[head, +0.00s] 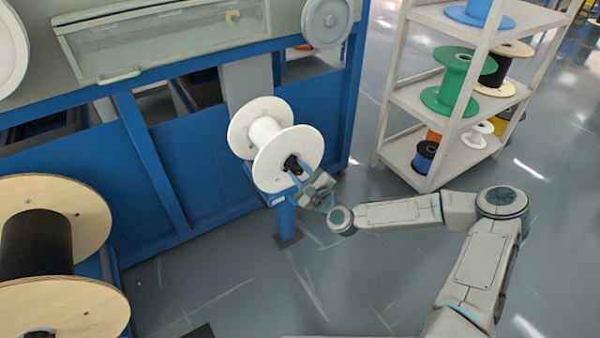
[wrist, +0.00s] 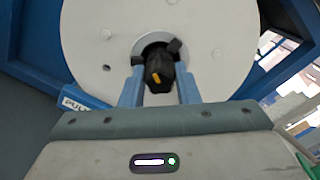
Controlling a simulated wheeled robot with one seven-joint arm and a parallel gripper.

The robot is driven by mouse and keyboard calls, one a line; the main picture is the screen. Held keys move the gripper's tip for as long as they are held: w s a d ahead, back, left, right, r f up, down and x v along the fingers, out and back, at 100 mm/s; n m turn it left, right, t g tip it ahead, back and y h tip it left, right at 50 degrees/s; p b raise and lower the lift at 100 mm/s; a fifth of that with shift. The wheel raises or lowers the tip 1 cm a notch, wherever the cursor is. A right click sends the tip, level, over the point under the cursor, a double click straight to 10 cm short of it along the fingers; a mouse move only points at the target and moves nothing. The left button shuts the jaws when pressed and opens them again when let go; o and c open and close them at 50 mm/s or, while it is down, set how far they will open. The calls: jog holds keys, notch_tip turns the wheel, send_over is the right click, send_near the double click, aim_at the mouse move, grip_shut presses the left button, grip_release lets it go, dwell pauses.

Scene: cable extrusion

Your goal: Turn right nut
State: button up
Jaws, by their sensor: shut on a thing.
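The right nut (head: 293,164) is a black knob at the centre of the near face of a white spool (head: 275,146). In the wrist view the nut (wrist: 158,72) shows dark lobes and a small yellow mark, in front of a grey hub on the spool's white flange (wrist: 215,40). My gripper (head: 300,178) reaches the nut from the lower right in the head view. In the wrist view the fingers of my gripper (wrist: 160,92) stand on both sides of the nut, shut on it. The nut's far side is hidden.
The spool sits on a blue stand (head: 286,222) beside a blue and grey machine (head: 200,130). A white shelf (head: 400,150) with several coloured spools stands at the right. A wooden-flanged spool (head: 75,200) stands at the lower left. Open floor (head: 230,285) lies in front.

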jog(key=o, duration=1)
jog(key=shift+c, duration=0.2)
jog(key=p+v, duration=0.3)
jog(key=v, duration=1.1)
